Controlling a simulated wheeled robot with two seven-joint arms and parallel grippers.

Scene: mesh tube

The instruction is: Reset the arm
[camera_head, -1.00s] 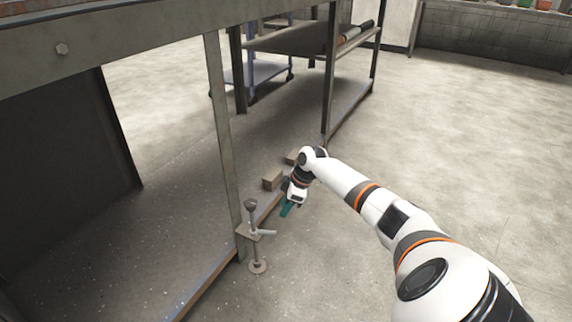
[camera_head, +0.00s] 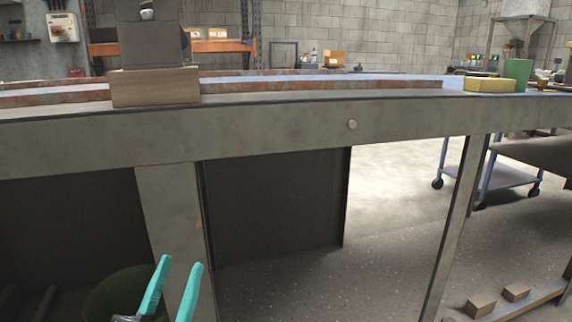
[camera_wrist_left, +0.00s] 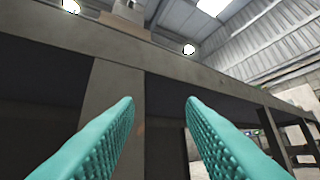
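My left gripper (camera_head: 174,287) shows at the bottom left of the head view, with two teal fingers pointing up in front of the workbench. In the left wrist view my left gripper (camera_wrist_left: 160,115) has its fingers well apart with nothing between them. Its fingertips face the front edge and a leg of the workbench. I cannot tell the exact gap to the bench. My right gripper and right arm are out of both current views.
The workbench (camera_head: 270,137) spans the head view, with a leg (camera_head: 172,225) behind my left gripper. Small wooden blocks (camera_head: 481,305) lie on the low shelf at right.

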